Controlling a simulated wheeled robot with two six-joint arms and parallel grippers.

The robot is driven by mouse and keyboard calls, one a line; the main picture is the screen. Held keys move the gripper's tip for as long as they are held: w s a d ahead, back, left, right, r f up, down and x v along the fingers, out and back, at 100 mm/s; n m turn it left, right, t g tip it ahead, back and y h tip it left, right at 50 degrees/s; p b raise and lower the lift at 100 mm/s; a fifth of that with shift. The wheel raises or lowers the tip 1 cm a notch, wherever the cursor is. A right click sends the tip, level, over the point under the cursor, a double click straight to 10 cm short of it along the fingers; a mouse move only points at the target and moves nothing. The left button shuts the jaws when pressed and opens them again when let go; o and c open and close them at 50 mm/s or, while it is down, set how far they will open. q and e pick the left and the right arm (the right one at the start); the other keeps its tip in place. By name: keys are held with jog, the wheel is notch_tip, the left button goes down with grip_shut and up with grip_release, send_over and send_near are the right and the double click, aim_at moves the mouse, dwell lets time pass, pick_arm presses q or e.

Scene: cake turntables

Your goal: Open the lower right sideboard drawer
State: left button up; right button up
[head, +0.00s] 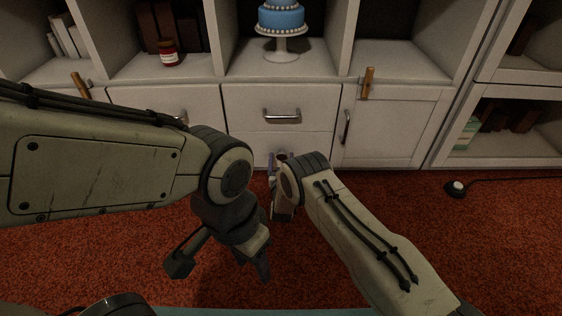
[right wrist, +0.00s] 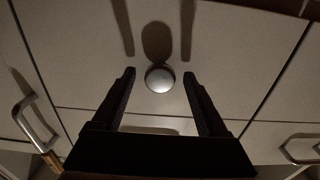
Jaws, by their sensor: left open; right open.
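The sideboard's lower drawer (head: 252,146) is under the middle upper drawer (head: 245,98) in the head view. Its front looks flush and shut. In the right wrist view, the lower drawer front (right wrist: 228,65) carries a round metal knob (right wrist: 159,79). My right gripper (head: 280,163) is open in front of this drawer, partly hidden by its own wrist. In the wrist view, the knob appears between the open fingers (right wrist: 159,76), near their tips; I cannot tell whether they touch it. My left gripper (head: 222,270) is open and empty, low over the carpet.
A door with an upright handle (head: 346,126) is right of the drawers. The upper drawer has a bar handle (head: 282,117). Above stand a blue cake (head: 281,18) on a stand and a red jar (head: 168,54). A black cable (head: 510,181) lies on the red carpet (head: 480,250).

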grip_shut()
dwell(1.4)
